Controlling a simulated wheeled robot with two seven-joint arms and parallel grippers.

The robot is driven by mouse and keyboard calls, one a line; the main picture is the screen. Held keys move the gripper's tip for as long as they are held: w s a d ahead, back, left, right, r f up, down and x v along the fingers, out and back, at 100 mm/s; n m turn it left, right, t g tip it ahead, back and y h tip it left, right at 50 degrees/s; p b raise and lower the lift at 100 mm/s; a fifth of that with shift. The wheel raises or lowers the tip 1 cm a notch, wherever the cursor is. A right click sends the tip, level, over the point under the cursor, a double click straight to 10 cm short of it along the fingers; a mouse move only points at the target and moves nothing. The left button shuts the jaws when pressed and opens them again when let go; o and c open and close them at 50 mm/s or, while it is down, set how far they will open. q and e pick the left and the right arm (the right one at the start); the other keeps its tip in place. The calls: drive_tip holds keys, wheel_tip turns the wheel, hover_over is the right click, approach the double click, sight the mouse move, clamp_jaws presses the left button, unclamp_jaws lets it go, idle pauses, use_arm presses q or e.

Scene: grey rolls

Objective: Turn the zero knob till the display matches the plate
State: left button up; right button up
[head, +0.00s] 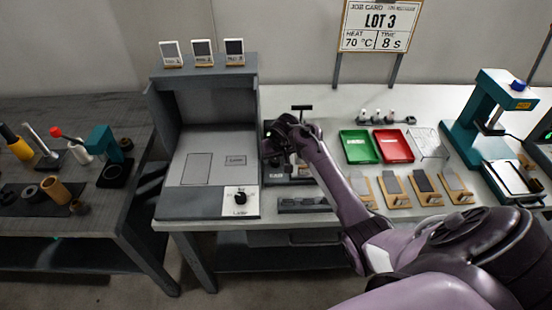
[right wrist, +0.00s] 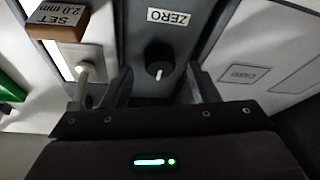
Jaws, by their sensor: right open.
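The zero knob (right wrist: 158,70) is small, round and black with a pale mark, below an upside-down white ZERO label (right wrist: 167,16) on a dark grey panel in the right wrist view. My right gripper (right wrist: 161,84) is open, with one finger on each side of the knob and a gap to each; contact is not visible. The plate (right wrist: 61,16) reads SET 2.0 mm, on a wooden block. In the head view my right gripper (head: 287,133) is over the dark device (head: 290,172), hiding the knob. I cannot make out the display. My left gripper is out of view.
A grey cabinet (head: 190,205) with a lamp knob stands left of the device. Green (head: 357,147) and red (head: 391,146) trays lie to the right, with several wooden-based plates in front. A teal press (head: 490,110) stands farther right. A pale post (right wrist: 84,88) is close to one finger.

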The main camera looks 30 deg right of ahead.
drive_tip(key=shift+x, duration=0.8)
